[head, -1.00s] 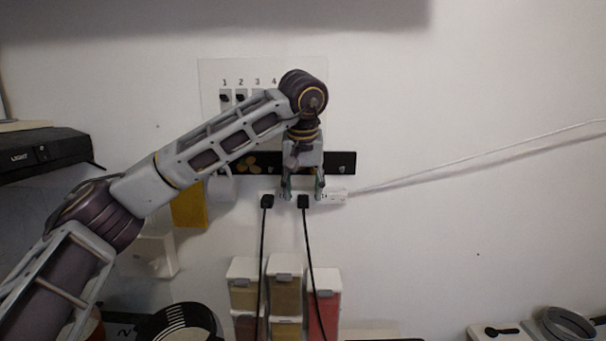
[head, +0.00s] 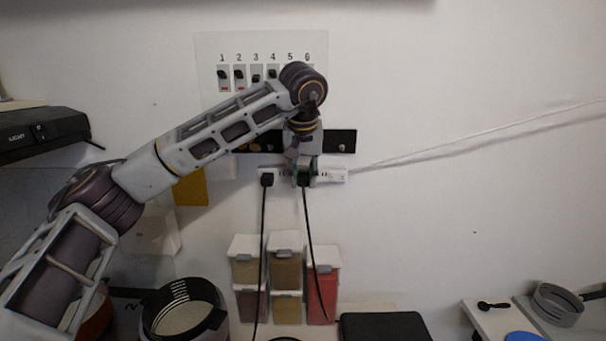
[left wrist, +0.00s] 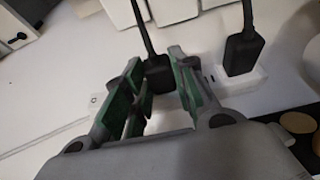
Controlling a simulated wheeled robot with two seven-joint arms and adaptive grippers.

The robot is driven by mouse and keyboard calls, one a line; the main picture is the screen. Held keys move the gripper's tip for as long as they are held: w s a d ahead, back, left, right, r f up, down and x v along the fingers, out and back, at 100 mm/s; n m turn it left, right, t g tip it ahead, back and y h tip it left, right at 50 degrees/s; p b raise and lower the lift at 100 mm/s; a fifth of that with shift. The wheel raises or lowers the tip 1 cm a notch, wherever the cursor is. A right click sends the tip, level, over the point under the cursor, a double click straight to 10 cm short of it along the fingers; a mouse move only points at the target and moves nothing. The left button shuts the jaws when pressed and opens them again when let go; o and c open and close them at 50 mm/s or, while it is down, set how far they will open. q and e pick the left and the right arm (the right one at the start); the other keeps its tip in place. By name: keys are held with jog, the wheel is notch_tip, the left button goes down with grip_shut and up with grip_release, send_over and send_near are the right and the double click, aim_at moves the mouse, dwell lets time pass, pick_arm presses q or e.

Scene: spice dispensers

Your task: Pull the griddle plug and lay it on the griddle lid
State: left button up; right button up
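Two black plugs sit in a white power strip (head: 338,176) on the wall, the left plug (head: 267,179) and the right plug (head: 304,181). A black cord hangs from each. My left gripper (head: 304,174) is at the right plug. In the left wrist view its green-padded fingers (left wrist: 160,82) are closed in on both sides of that plug (left wrist: 158,73), and the other plug (left wrist: 241,52) stands free. A flat black slab (head: 385,327), perhaps the griddle lid, is at the bottom edge, partly cut off. My right gripper is not in view.
Lidded spice containers (head: 285,270) stand below the strip, behind the cords. A numbered switch panel (head: 256,72) and a black rail (head: 342,141) are above. A round black-rimmed pot (head: 185,312) is at lower left.

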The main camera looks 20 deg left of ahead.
aim_at(303, 184)
pick_arm(q)
grip_shut()
jog(key=shift+s, duration=0.15)
jog(key=shift+s+d+b, duration=0.25)
jog(key=shift+s+b, duration=0.05)
jog(key=shift+s, duration=0.45)
dwell(0.4)
jog(key=shift+s+d, duration=0.1)
jog(key=shift+s, duration=0.2)
dwell(0.6)
jog(key=shift+s, duration=0.15)
jog(key=shift+s+d+b, duration=0.3)
jog(key=shift+s, duration=0.6)
jog(key=shift+s+d+b, duration=0.25)
jog(key=shift+s+b, duration=0.05)
jog(key=shift+s, duration=0.55)
